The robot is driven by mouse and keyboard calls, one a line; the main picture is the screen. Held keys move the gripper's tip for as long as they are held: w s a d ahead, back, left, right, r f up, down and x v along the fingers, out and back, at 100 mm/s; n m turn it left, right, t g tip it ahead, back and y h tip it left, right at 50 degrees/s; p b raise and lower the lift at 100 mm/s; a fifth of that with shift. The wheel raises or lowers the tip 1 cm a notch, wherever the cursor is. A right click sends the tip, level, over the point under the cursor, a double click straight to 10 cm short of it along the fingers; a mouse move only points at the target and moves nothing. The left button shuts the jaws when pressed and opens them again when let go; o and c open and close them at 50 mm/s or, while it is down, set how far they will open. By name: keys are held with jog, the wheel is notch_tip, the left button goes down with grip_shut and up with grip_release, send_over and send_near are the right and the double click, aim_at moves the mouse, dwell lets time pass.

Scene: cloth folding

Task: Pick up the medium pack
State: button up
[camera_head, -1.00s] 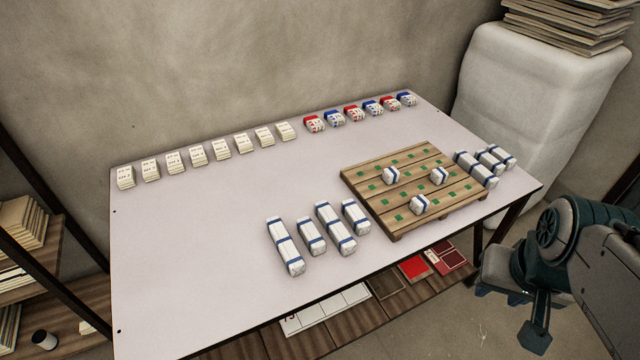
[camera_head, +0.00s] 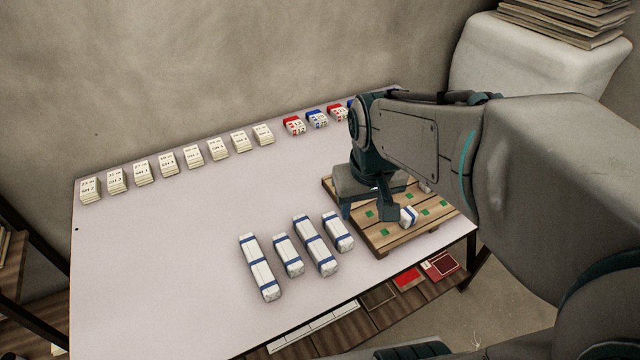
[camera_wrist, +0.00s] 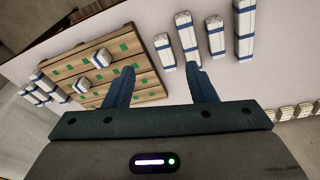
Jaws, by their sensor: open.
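Several white packs with blue bands lie in a row on the table. Two mid-length ones, the nearest to the pallet (camera_head: 338,231) and the third from it (camera_head: 288,255), are between the small pallet packs and the long packs (camera_head: 260,267) (camera_head: 314,245) in size. They also show in the wrist view (camera_wrist: 163,50) (camera_wrist: 215,38). No label shows which is the medium pack. My gripper (camera_head: 368,209) is open and empty above the pallet's left part.
The wooden pallet (camera_head: 378,240) has green marks and carries small packs (camera_head: 409,216); my arm hides much of it. More packs (camera_wrist: 45,85) lie beyond it. Paper stacks (camera_head: 190,157) and red and blue packets (camera_head: 317,119) line the back. The table's (camera_head: 170,250) left-middle is clear.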

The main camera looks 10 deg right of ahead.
aim_at(337, 227)
jog(key=w+a+f+n+g+b, duration=0.1)
jog(key=w+f+n+g+b, duration=0.3)
jog(key=w+f, duration=1)
jog(key=shift+m+t, duration=0.6)
jog(key=shift+t, duration=0.3)
jog(key=f, duration=0.2)
jog(key=w+f, duration=0.1)
jog(key=f, duration=0.1)
jog(key=f+b, duration=0.1)
jog(key=f, duration=0.2)
jog(key=shift+w+f, duration=0.1)
jog(key=shift+w, duration=0.05)
jog(key=shift+s+d+f, duration=0.1)
jog(key=shift+f, duration=1.25)
jog(key=shift+s+d+f, duration=0.1)
jog(key=shift+f, duration=1.25)
jog(key=shift+c, duration=0.3)
jog(key=c, duration=0.7)
